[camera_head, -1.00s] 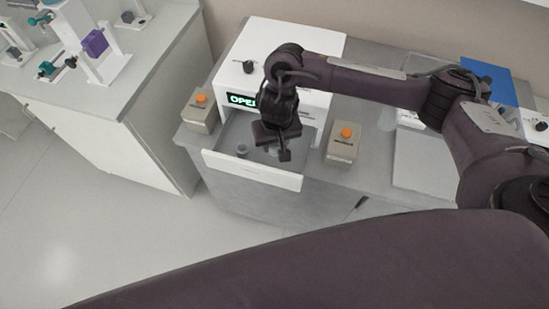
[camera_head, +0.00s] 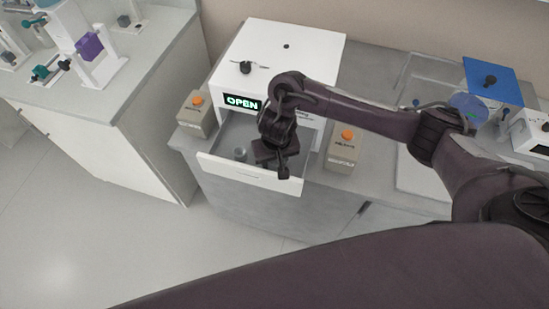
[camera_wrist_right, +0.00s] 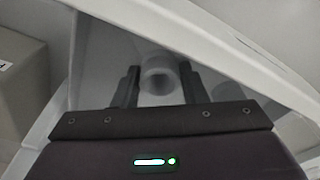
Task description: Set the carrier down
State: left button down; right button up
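The carrier is most likely the pale grey, cup-like cylinder (camera_wrist_right: 158,76) between the two dark fingers in the right wrist view. My right gripper (camera_head: 282,174) reaches down into the right part of the open drawer (camera_head: 250,177). Its fingers, also in the right wrist view (camera_wrist_right: 158,88), flank the cylinder closely on both sides and look shut on it. I cannot tell whether its base touches the drawer floor. In the head view the gripper hides it. A second small grey cylinder (camera_head: 240,153) stands in the drawer to the left. My left gripper is not in view.
The drawer belongs to a white machine (camera_head: 300,50) with a green OPEN display (camera_head: 243,103). Button boxes with orange tops stand left (camera_head: 195,115) and right (camera_head: 342,152) of the drawer. A blue panel (camera_head: 490,80) is at the far right. Another bench (camera_head: 150,75) is at left.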

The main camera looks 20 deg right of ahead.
jog(key=o, duration=0.3)
jog(key=shift+o, duration=0.2)
notch_tip(320, 180, up, 12)
jog(key=s+p, duration=0.1)
jog(key=p, duration=0.5)
jog(key=shift+s, duration=0.2)
jog(key=shift+r, duration=0.1)
